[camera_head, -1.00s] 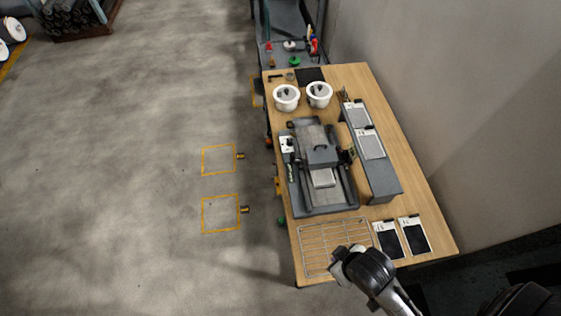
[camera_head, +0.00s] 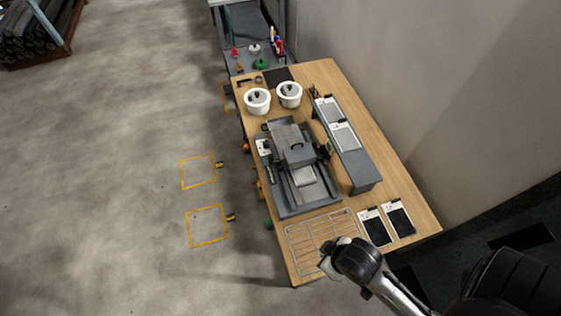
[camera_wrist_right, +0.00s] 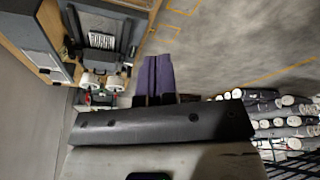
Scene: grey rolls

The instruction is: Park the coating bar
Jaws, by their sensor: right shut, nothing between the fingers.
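A grey coating machine (camera_head: 318,207) stands on the wooden table in the head view. A dark block with a handle (camera_head: 295,152) sits across its bed, and a pale sheet or plate (camera_head: 304,177) lies in front of it. I cannot make out a separate coating bar for sure. My left gripper is not in view.
The wire rack (camera_head: 296,242) lies at the table's near end, beside two dark panels (camera_head: 375,228). Two white pots (camera_head: 257,103) stand at the far end. A grey raised shelf (camera_head: 362,176) runs along the right. The floor at left is open, with yellow marked squares (camera_head: 188,186).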

